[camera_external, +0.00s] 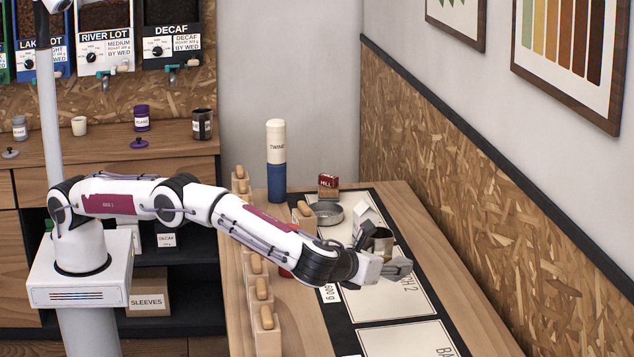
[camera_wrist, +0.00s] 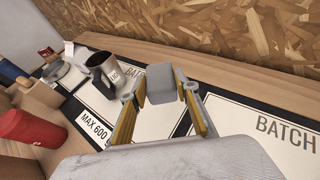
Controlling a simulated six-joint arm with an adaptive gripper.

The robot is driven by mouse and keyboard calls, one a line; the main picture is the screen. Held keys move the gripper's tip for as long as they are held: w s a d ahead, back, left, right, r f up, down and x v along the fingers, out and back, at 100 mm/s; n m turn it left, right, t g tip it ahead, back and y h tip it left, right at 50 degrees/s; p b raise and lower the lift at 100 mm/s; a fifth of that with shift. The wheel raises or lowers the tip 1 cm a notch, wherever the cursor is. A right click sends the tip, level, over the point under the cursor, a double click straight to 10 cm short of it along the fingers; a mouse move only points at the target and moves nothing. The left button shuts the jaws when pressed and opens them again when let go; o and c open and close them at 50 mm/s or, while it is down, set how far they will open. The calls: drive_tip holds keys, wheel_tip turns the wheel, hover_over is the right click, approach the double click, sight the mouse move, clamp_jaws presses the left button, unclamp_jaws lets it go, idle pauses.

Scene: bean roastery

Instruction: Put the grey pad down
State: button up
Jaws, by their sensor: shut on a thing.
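The grey pad (camera_wrist: 162,83) is a small plain block between the fingertips of my gripper (camera_wrist: 161,92) in the wrist view. My gripper is shut on it, and the fingers hide its sides. In the external view my gripper (camera_external: 396,268) is low over the "BATCH 2" panel of the black-edged mat (camera_external: 388,303). The pad cannot be told clearly from the fingers there. I cannot tell whether the pad touches the mat.
A metal mug (camera_external: 381,242) stands close behind my gripper; it also shows in the wrist view (camera_wrist: 102,70). A white folded packet (camera_external: 364,216), round tin (camera_external: 328,216), red box (camera_external: 328,187) and tall blue bottle (camera_external: 276,165) stand farther back. Wooden-handled blocks (camera_external: 263,290) line the left edge.

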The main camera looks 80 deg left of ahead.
drive_tip(key=shift+s+a+r+n+y, duration=0.3)
drive_tip(key=shift+s+a+r+n, duration=0.05)
drive_tip(key=shift+n, duration=0.05)
drive_tip(key=shift+s+a+r+g+y, duration=0.15)
drive_tip(key=shift+s+a+g+y, duration=0.2)
drive_tip(key=shift+s+g, duration=0.15)
drive_tip(key=shift+s+a+f+n, duration=0.2)
drive_tip(key=shift+s+a+n, duration=0.1)
drive_tip(key=shift+s+a, duration=0.3)
hover_over(373, 311)
drive_tip(key=shift+f, duration=3.15)
drive_tip(key=shift+f, duration=1.85)
drive_tip(key=shift+f, duration=0.15)
